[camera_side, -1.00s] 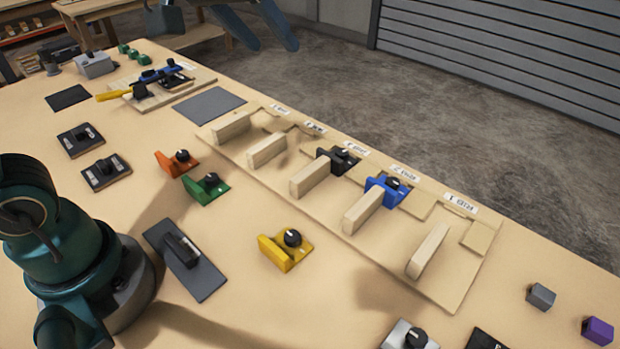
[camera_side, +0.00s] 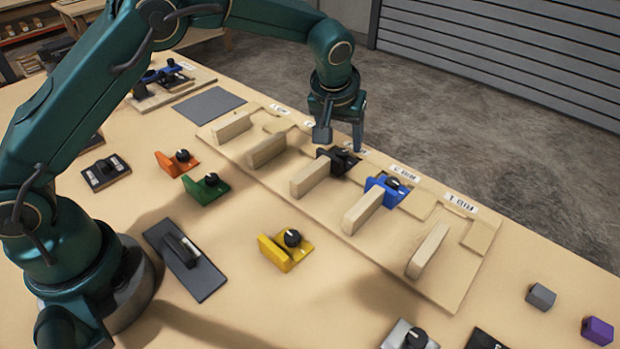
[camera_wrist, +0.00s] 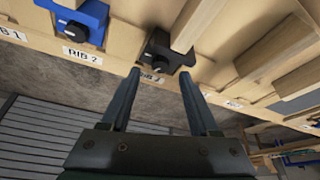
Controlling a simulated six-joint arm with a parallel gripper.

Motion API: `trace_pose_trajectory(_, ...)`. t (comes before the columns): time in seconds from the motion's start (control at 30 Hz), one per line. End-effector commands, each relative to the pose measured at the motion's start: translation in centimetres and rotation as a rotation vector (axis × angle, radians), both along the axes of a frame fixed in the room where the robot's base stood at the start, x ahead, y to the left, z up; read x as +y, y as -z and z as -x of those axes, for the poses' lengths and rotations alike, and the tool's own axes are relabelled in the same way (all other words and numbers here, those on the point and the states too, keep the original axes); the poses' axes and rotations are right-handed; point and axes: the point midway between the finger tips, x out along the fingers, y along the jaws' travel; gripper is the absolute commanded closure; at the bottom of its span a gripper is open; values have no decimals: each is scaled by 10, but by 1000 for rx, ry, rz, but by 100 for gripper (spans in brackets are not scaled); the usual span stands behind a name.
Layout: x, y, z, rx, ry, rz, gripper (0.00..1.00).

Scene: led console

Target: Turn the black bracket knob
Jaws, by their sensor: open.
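The black bracket (camera_side: 345,167) with its black knob sits at the middle slot of the wooden rib board (camera_side: 400,262), against the end of a wooden rib. In the wrist view the black bracket (camera_wrist: 172,52) shows beyond my fingertips, with its knob (camera_wrist: 159,39) facing the camera. My gripper (camera_side: 339,140) is above the black bracket in the side view and hides part of it. In the wrist view my gripper (camera_wrist: 160,72) has its two fingers apart with nothing between them, and the bracket lies ahead of the gap. I cannot tell whether a finger touches it.
A blue bracket with a knob (camera_side: 386,189) sits at the neighbouring slot. Several upright wooden ribs (camera_side: 310,178) stand on the board. Orange (camera_side: 176,162), green (camera_side: 205,188) and yellow (camera_side: 285,250) brackets lie loose on the table to the left.

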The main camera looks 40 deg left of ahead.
Motion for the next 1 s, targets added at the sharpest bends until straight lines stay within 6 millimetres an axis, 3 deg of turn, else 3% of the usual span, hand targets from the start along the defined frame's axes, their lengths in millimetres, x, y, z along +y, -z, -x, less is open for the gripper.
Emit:
trace_pose_trajectory(0.2,4,23,-9,2,0,1,38)
trace_pose_trajectory(0.57,5,28,-11,0,0,1,38)
trace_pose_trajectory(0.7,5,28,-11,0,0,1,92)
trace_pose_trajectory(0.73,5,28,-11,0,0,1,100)
trace_pose_trajectory(1.0,5,28,-11,0,12,1,100)
